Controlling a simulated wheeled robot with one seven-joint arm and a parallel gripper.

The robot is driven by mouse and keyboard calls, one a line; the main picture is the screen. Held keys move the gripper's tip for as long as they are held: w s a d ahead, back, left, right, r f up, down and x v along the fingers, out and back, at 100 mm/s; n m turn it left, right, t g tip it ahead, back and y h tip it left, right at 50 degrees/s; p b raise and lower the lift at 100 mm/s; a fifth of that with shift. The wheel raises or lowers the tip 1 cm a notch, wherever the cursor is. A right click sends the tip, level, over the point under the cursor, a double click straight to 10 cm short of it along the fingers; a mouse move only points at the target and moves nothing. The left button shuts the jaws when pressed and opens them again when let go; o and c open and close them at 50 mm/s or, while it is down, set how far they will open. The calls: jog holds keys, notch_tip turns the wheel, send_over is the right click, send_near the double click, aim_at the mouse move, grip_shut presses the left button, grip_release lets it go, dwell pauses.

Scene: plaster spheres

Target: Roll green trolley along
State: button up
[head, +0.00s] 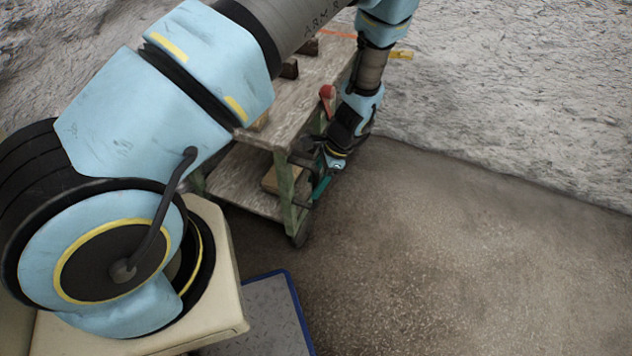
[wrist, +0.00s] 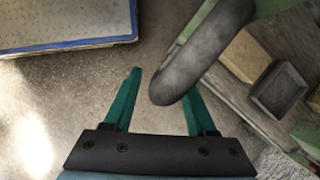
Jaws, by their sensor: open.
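The green trolley (head: 290,196) stands left of my gripper in the head view, with green posts, worn wooden shelves and a dark wheel at its near corner. My gripper (head: 322,184) is low beside its right side, pointing down. In the wrist view my gripper (wrist: 161,84) has its two teal fingers apart. A thick grey rounded part of the trolley (wrist: 203,50) reaches between them and covers the right fingertip. I cannot tell whether this part is a bar or a wheel, or whether a finger touches it.
A wooden block (wrist: 246,56) and a grey box (wrist: 278,90) are on the trolley. A blue-edged grey platform (head: 262,318) lies at the front. A rough grey wall or bank (head: 520,90) rises behind. The floor at right (head: 450,260) is clear.

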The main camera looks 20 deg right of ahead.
jog(key=shift+c, duration=0.3)
grip_shut()
dwell(1.1)
